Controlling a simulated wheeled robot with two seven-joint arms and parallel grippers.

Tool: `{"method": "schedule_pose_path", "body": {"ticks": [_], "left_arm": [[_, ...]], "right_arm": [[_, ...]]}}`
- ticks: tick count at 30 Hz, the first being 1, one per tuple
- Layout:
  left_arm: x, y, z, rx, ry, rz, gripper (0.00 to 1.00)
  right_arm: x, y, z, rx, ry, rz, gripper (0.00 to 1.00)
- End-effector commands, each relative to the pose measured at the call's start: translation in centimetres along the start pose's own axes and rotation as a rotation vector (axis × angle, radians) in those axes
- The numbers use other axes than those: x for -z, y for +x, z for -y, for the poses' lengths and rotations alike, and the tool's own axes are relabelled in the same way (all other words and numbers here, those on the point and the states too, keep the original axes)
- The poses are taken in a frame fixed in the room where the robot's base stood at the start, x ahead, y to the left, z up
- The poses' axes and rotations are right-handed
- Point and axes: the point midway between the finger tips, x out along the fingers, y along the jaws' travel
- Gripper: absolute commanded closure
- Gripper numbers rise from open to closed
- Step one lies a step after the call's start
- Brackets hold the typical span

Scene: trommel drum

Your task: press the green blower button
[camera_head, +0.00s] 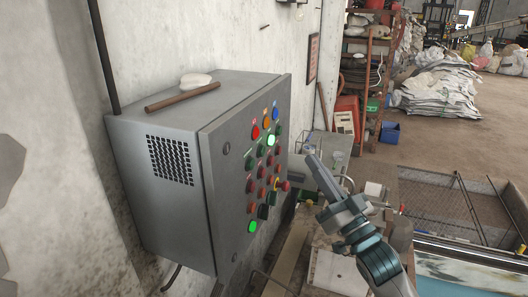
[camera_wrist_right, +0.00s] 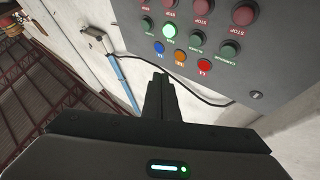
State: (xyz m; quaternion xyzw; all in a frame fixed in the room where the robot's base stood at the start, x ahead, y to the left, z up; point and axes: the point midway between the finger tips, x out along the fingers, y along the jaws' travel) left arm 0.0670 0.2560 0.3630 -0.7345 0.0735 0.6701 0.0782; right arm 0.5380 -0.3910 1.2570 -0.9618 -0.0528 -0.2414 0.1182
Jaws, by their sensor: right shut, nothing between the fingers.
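The grey control box (camera_head: 224,153) hangs on the wall at the left, its front covered in coloured buttons. Its upper green row includes a lit green button (camera_head: 271,140), which also shows in the right wrist view (camera_wrist_right: 168,30). Dark green buttons (camera_wrist_right: 196,41) sit in the same row; the labels are too small for me to tell which is the blower. Another lit green button (camera_head: 252,226) is low on the panel. My right gripper (camera_head: 312,160) is shut and empty, to the right of the panel and apart from it. My left gripper is out of view.
Red stop buttons (camera_wrist_right: 243,15) sit beside the green row, with red, orange and blue lamps (camera_wrist_right: 160,48) at the panel's top edge. A brown bar (camera_head: 182,96) lies on the box. A mesh-covered frame (camera_head: 440,205) stands at the right.

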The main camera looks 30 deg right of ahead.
Motion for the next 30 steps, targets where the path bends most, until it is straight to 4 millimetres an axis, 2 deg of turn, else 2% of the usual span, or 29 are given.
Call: {"method": "schedule_pose_path", "body": {"ticks": [8, 20, 30], "left_arm": [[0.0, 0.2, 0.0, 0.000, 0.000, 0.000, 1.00], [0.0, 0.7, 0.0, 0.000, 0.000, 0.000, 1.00], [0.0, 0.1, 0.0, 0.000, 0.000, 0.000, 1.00]], "right_arm": [[-0.8, 1.1, 0.8, 0.000, 0.001, 0.000, 1.00], [-3.1, 4.2, 3.1, 0.001, 0.001, 0.000, 1.00], [-4.3, 5.9, 4.3, -0.001, 0.001, 0.000, 1.00]]}}
